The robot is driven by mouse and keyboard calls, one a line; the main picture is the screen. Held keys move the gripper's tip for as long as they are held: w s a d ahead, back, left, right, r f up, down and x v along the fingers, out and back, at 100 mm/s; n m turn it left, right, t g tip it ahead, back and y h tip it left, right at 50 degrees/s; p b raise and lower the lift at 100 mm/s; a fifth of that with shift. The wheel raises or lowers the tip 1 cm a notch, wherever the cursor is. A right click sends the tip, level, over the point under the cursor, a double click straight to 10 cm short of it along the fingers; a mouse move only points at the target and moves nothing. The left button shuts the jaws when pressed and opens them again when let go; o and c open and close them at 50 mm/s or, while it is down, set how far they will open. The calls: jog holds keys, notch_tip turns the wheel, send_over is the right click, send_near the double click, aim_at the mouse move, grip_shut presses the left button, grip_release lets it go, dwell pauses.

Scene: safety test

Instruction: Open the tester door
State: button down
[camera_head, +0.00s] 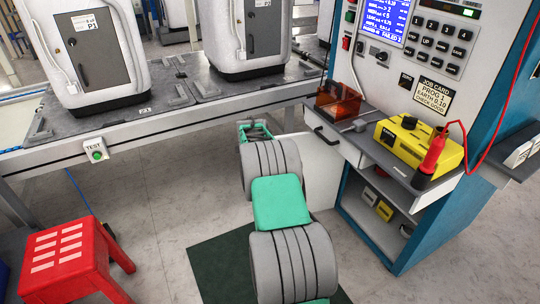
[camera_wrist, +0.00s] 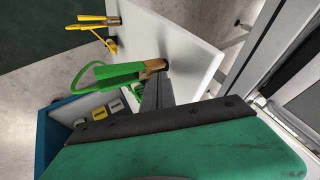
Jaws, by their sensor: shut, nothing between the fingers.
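The tester is the tall white and blue cabinet (camera_head: 400,150) at the right of the head view. Its lower compartment stands open, showing small boxes inside. A white door panel (camera_head: 312,165) stands swung out to the left of it. In the wrist view, the door panel (camera_wrist: 190,45) carries a green clip (camera_wrist: 115,76) and a yellow clip (camera_wrist: 95,23). My gripper (camera_head: 255,130) is beside the door's far side in the head view. In the wrist view, my gripper (camera_wrist: 157,93) is shut and empty, close to the panel and green clip; contact is unclear.
A workbench (camera_head: 160,125) with two white appliances stands at the back left. A red stool (camera_head: 70,255) is at lower left. A yellow meter (camera_head: 420,140) with a red probe (camera_head: 434,150) sits on the tester's ledge. A dark green mat (camera_head: 215,265) lies on the floor.

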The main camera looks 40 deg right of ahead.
jog(key=shift+d, duration=0.25)
jog(key=shift+s+a+r, duration=0.1)
jog(key=shift+a+r, duration=0.05)
jog(key=shift+r, duration=0.25)
jog(key=s+a+r+n+y+p, duration=0.2)
jog(key=s+a+r+n+p, duration=0.25)
jog(key=a+r+p, duration=0.6)
jog(key=s+a+r+n+y+p, duration=0.1)
jog(key=s+a+r+n+p, duration=0.35)
jog(key=a+r, duration=1.1)
jog(key=s+a+r+n+y+p, duration=0.1)
jog(key=s+a+r+n+p, duration=0.2)
jog(key=s+a, duration=0.2)
jog(key=s+a+r+n+y+p, duration=0.1)
jog(key=s+a+r+n+p, duration=0.2)
jog(key=s, duration=0.6)
jog(key=s+a+r+n+g+y+p, duration=0.1)
jog(key=s+a+r+n+p, duration=0.3)
jog(key=s+a, duration=0.3)
jog(key=shift+a+n, duration=0.5)
